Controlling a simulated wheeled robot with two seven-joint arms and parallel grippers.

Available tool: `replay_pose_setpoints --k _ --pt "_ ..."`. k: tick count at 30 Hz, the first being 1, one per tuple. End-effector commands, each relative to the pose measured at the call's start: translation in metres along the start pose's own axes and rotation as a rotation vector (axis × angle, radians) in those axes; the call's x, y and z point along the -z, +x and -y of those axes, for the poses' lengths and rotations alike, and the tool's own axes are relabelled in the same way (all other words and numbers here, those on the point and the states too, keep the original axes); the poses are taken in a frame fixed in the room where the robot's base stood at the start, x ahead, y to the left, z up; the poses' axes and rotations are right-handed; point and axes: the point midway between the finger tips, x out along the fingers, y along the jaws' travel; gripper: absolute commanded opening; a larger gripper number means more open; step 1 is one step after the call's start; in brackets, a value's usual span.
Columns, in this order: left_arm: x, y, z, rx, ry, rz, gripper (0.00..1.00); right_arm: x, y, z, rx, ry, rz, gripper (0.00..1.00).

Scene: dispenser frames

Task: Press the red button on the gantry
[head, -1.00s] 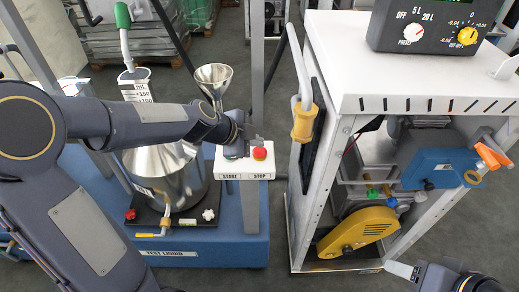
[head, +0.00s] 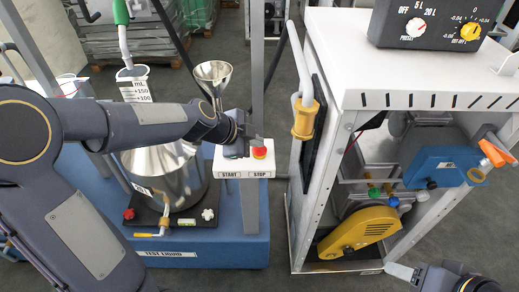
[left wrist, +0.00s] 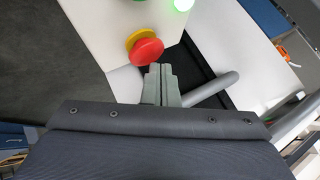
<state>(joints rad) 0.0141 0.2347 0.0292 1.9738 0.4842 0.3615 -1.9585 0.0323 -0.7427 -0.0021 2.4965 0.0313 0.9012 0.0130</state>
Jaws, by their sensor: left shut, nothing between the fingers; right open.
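The red button (head: 259,153) sits on a yellow collar above the STOP label on the white START/STOP panel (head: 243,169) of the gantry. It also shows in the left wrist view (left wrist: 146,51). My left gripper (head: 252,143) is shut and empty, just above the panel beside the red button. In the left wrist view its closed fingertips (left wrist: 160,70) appear close to the button's lower right edge; I cannot tell whether they touch. A lit green button (left wrist: 183,4) shows there too, but my gripper hides it in the head view. My right gripper (head: 405,273) is open, partly visible at the bottom right.
A steel vessel (head: 168,175) and funnel (head: 212,77) stand left of the panel on the blue base (head: 225,243). To the right stands a white-topped cabinet (head: 420,75) with a yellow handle (head: 305,119). Grey floor shows between base and cabinet.

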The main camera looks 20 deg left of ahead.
Motion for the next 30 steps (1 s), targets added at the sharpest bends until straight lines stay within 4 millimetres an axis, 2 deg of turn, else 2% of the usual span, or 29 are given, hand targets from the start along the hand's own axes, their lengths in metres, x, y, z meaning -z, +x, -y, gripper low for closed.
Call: replay_pose_setpoints --k 30 --pt "-0.0027 0.0038 -0.0025 0.001 0.000 0.000 0.00 -0.0034 0.0068 -0.0031 0.000 0.000 0.000 0.57"
